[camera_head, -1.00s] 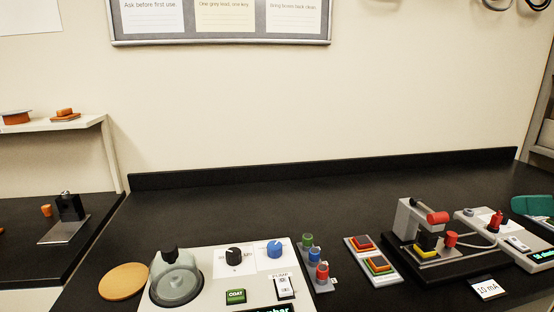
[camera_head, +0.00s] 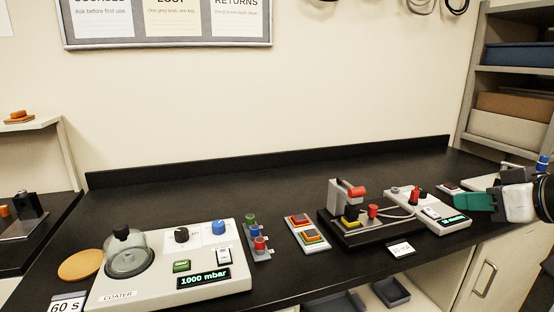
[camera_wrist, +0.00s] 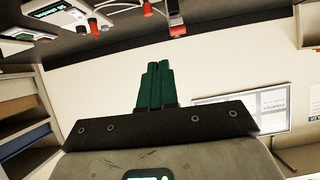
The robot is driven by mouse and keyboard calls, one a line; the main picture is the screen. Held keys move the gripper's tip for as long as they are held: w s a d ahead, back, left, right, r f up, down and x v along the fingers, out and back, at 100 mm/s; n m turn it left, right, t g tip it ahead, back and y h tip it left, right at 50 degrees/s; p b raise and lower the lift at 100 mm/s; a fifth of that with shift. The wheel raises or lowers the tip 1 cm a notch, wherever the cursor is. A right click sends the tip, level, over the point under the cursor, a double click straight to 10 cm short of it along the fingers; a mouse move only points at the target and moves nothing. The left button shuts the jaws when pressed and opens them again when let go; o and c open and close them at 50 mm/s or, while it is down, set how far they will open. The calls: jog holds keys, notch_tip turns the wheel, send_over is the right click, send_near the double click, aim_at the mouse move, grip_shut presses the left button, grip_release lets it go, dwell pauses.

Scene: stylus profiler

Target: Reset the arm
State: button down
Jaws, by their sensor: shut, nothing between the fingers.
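My gripper (camera_head: 462,202) has teal fingers and shows at the right of the head view, held over the right end of the black bench. Its fingers point left, towards the profiler's grey control box (camera_head: 440,222). In the wrist view the teal fingers of my gripper (camera_wrist: 157,85) lie together, shut, with nothing between them. The wrist picture is turned upside down, with the bench at the top and the wall behind the fingers. My arm runs out of the head view at the right edge.
The coater (camera_head: 150,288) stands at the bench's left front. Coloured knobs on a rack (camera_head: 258,250), a sample tray (camera_head: 318,248) and the stylus profiler (camera_head: 352,232) stand to its right. Shelves with bins (camera_head: 512,100) rise behind my arm. The bench's back strip is clear.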

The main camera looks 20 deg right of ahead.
jog(key=s+a+f+m+g+y+p, duration=0.1)
jog(key=s+a+f+g, duration=0.1)
jog(key=a+f, duration=0.75)
jog(key=s+a+f+m+g+y+p, duration=0.15)
jog(key=a+f, duration=0.25)
jog(key=f, duration=1)
jog(key=s+a+f+n+g+h+p, duration=0.1)
jog(key=s+a+f+g, duration=0.1)
jog(key=s+f, duration=0.5)
jog(key=s+a+f+n+g+h+p, duration=0.1)
jog(key=s+f+g, duration=0.4)
jog(key=s, duration=0.8)
notch_tip(320, 180, down, 3)
jog(key=shift+s+a+f+h, duration=0.15)
jog(key=shift+s+a+h, duration=0.2)
jog(key=shift+h, duration=0.2)
jog(key=shift+g, duration=0.25)
